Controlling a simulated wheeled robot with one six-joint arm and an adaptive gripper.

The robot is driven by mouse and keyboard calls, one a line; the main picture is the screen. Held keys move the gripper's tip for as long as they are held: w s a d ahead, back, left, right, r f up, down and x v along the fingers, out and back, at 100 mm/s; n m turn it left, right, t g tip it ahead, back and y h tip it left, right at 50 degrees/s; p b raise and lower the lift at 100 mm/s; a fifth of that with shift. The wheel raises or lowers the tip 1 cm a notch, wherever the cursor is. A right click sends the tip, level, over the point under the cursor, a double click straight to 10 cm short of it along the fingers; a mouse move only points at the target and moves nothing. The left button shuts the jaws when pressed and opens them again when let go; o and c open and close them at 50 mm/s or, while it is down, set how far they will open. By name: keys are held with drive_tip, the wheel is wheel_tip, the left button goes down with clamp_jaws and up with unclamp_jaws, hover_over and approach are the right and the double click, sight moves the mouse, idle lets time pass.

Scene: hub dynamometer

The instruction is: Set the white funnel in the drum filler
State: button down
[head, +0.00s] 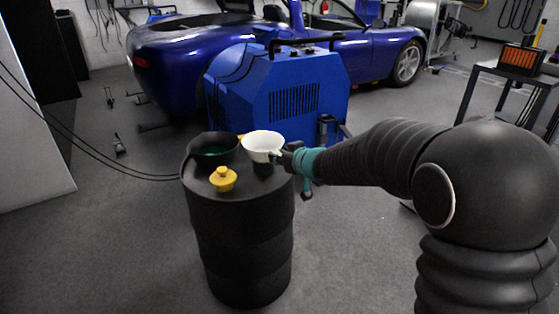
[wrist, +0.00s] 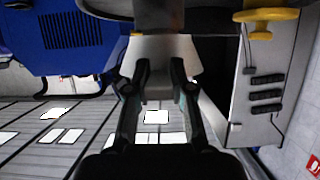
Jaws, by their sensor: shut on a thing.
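The white funnel (head: 263,141) is over the back right part of the black drum's top (head: 245,235), its wide mouth facing up. My gripper (head: 283,157) reaches in from the right and is shut on the funnel's side. In the wrist view, the pale funnel (wrist: 165,52) sits between my two fingers (wrist: 162,78). A dark, wide-mouthed filler (head: 213,150) with a green inside stands on the drum's back left, just left of the white funnel. The white funnel's lower end is not clear, so I cannot tell whether it touches anything.
A yellow cap (head: 223,179) stands on the drum's front. A blue machine (head: 290,95) stands close behind the drum, with a blue car (head: 350,50) beyond. Black cables (head: 110,165) run along the floor to the left. The floor in front is clear.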

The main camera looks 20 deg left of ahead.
drive_tip(key=shift+f, duration=0.4)
drive_tip(key=c, duration=1)
unclamp_jaws()
drive_tip(key=shift+r, duration=0.35)
drive_tip(key=s+d+r+m+t+h, duration=0.1)
drive_tip(key=s+d+r+m+h, duration=0.3)
drive_tip(key=d, duration=0.7)
drive_tip(key=s+d+r+m+t+h+p, duration=0.1)
drive_tip(key=s+d+r+h, duration=0.3)
drive_tip(key=d, duration=0.7)
drive_tip(key=s+d+r+m+t+h, duration=0.1)
drive_tip(key=s+d+m+h, duration=0.1)
drive_tip(key=s+d, duration=0.65)
drive_tip(key=s+d+f+m+g, duration=0.1)
drive_tip(key=s+d+f+g, duration=0.1)
drive_tip(key=s, duration=0.4)
drive_tip(key=s+d+f+m+g, duration=0.1)
drive_tip(key=s+d+f+g, duration=0.1)
drive_tip(key=s, duration=0.4)
drive_tip(key=s+d+f+m+g, duration=0.1)
drive_tip(key=s+d+g, duration=0.1)
drive_tip(key=s, duration=0.5)
drive_tip(key=shift+d+f, duration=0.4)
drive_tip(key=shift+d, duration=0.3)
